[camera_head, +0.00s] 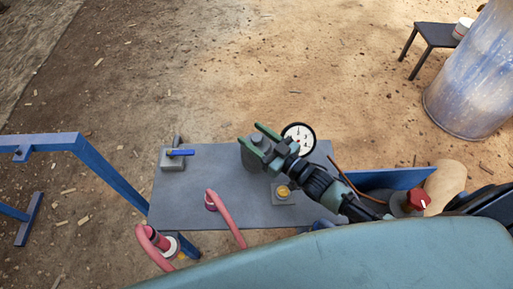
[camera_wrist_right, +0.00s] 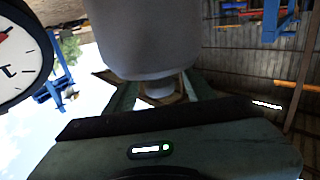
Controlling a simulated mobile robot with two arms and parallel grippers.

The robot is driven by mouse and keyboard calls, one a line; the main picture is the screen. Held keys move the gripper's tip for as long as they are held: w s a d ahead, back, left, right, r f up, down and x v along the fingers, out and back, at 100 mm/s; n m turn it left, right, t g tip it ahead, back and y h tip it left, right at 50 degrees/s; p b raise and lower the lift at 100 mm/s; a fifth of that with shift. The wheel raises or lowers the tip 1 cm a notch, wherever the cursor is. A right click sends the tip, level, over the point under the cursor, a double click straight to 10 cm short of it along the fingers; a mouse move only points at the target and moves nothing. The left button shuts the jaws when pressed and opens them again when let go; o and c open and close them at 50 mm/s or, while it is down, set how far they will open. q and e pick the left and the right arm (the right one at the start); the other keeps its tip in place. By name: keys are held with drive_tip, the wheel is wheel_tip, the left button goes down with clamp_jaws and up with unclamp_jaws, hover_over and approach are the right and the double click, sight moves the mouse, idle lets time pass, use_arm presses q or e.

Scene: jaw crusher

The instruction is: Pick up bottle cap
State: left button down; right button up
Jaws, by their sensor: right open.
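A grey, bottle-like body (camera_head: 250,158) stands on the dark grey tabletop (camera_head: 190,205). A small rounded grey piece on top, which looks like the bottle cap (camera_head: 258,141), lies between the fingers of my right gripper (camera_head: 256,136). The green fingers are open and reach around it. In the right wrist view, the pale body (camera_wrist_right: 150,40) fills the upper middle, and its narrow end, apparently the cap (camera_wrist_right: 160,90), points towards my gripper's palm. I cannot tell whether a finger touches it. My left gripper is out of view.
A round gauge (camera_head: 299,137) stands close beside my right fingers. The table also holds a blue-handled valve (camera_head: 180,153), a yellow button (camera_head: 283,191) and a red hose (camera_head: 228,216). A red knob (camera_head: 418,199) is at right. Blue railing (camera_head: 110,175) stands left.

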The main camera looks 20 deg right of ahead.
drive_tip(key=shift+x, duration=1.15)
clamp_jaws()
idle(0.5)
